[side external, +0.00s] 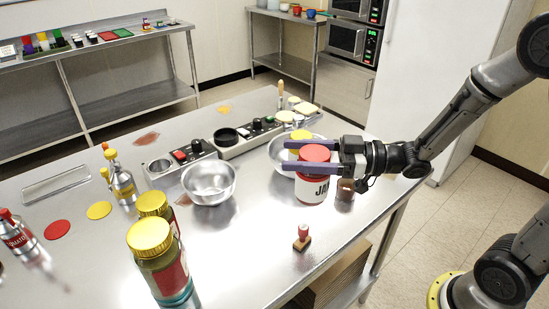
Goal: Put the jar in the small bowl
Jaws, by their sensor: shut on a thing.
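The jar (317,190) has a red lid and a pale label with dark letters, partly hidden by a finger. My gripper (287,168) comes in from the right, with its two long purple fingers on either side of the jar, shut on it. The jar is upright; I cannot tell whether its base touches the table. The small bowl (209,187), shiny steel, stands on the table to the left of the jar and looks empty. A wider steel bowl (277,156) sits behind the jar, partly hidden by it and my gripper.
A small brown bottle (345,190) stands close to the jar's right. A wooden stamp (302,237) stands in front. Large yellow-lidded jars (151,240) stand at front left. A control panel (245,137) lies behind the bowls. The table between jar and small bowl is clear.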

